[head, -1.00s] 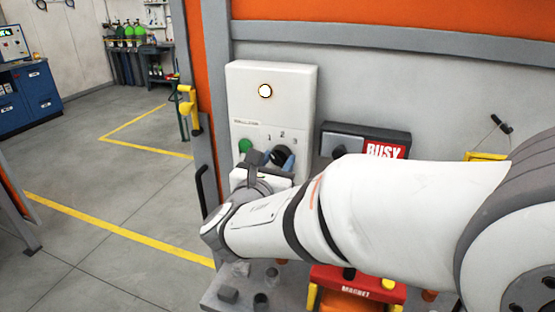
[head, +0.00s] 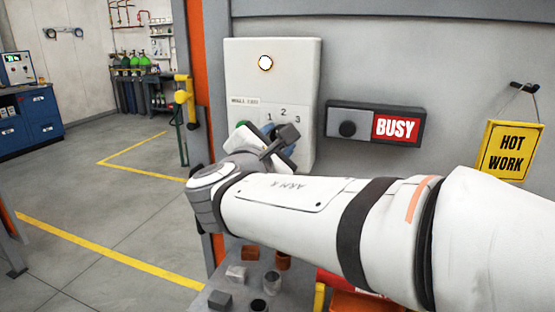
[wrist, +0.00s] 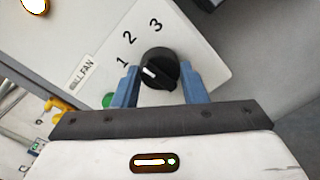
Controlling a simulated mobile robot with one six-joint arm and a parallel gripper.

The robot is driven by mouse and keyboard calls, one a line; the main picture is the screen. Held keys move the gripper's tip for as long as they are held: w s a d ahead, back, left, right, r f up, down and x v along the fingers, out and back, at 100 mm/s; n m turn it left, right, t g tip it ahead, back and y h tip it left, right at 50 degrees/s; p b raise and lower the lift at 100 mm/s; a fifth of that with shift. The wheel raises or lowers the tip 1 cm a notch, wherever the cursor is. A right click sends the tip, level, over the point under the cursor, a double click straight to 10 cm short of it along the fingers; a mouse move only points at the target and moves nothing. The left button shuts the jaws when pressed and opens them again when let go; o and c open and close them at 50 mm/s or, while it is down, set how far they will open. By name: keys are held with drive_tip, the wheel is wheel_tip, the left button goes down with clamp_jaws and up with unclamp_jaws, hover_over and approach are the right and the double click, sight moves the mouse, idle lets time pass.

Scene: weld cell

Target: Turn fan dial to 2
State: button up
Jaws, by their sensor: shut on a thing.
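The white wall fan panel (head: 275,75) is on the grey wall, with a lit round lamp near its top. The black dial (wrist: 160,66) shows in the wrist view, with 1, 2 and 3 printed around it. Its white pointer mark faces the 1 side, seemingly between 1 and 2 and nearer 1. My gripper (wrist: 160,72) has its blue fingers on either side of the dial, shut on it. In the head view my gripper (head: 278,140) is at the panel's lower part and hides most of the dial.
A green button (wrist: 109,100) is beside the dial. A BUSY sign box with a black knob (head: 375,124) is right of the panel, and a HOT WORK sign (head: 510,150) hangs further right. A shelf with small blocks (head: 236,272) is below my arm.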

drive_tip(key=shift+m+b, duration=0.5)
drive_tip(key=shift+b, duration=0.05)
drive_tip(key=o, duration=1)
drive_tip(key=shift+v, duration=3.9)
